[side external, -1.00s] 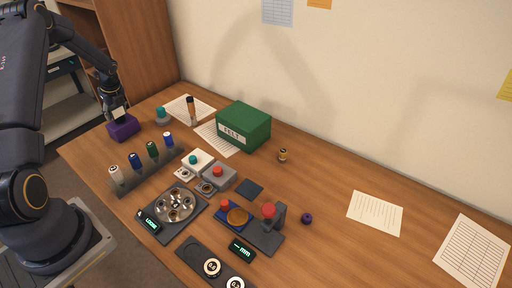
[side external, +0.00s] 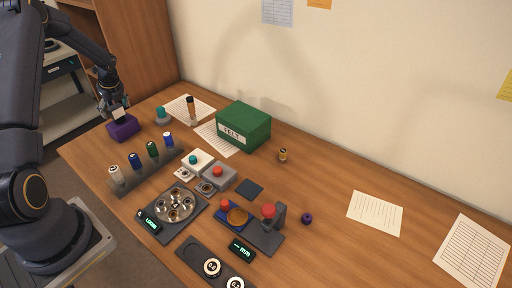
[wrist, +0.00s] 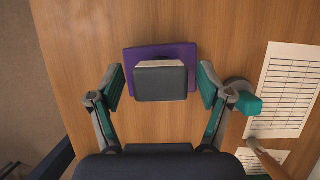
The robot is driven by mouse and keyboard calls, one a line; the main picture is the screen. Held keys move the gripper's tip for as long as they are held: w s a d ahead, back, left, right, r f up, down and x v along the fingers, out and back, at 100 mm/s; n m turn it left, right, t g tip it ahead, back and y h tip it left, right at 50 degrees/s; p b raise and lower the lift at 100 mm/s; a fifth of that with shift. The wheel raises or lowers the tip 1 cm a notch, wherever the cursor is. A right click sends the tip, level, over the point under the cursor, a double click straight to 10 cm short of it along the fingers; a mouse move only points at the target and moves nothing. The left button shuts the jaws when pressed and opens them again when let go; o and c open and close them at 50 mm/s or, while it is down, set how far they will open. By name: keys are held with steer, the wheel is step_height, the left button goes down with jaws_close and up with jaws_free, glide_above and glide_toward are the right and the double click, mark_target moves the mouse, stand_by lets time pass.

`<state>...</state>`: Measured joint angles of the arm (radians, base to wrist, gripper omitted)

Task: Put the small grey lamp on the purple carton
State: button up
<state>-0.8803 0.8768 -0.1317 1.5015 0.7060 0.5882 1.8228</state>
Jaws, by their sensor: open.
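The small grey lamp (wrist: 161,84) shows in the wrist view as a dark grey block with a pale strip along its far edge. It rests on the purple carton (wrist: 160,50), towards the near side of its top. In the side view the lamp (side external: 120,113) is a small pale and dark shape on the purple carton (side external: 123,129), at the table's left end. My gripper (wrist: 162,86) is open, with one finger on each side of the lamp and visible gaps between. In the side view my gripper (side external: 116,101) is just above the lamp, partly hiding it.
A teal-topped knob (wrist: 247,103) stands close to the right finger. A brown-and-black upright tool (side external: 191,110), paper sheets and a green box (side external: 244,126) lie farther right. A rack of several coloured cylinders (side external: 146,166) stands in front of the carton.

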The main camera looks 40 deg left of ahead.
steer(key=d+r+n+t, duration=0.2)
steer(key=d+r+n, duration=0.5)
steer(key=d+r, duration=1.55)
steer(key=s+d+r+n+t+h, duration=0.1)
steer(key=s+d+n, duration=0.4)
steer(key=d, duration=0.5)
steer(key=s+d+r+n+t+h, duration=0.1)
steer(key=s+d+n+t+h, duration=0.1)
steer(key=s+d+n, duration=0.4)
steer(key=s+d+h, duration=0.1)
steer(key=s+d, duration=0.2)
steer(key=d, duration=0.2)
steer(key=shift+s+t+h, duration=0.25)
steer(key=shift+t+h, duration=0.05)
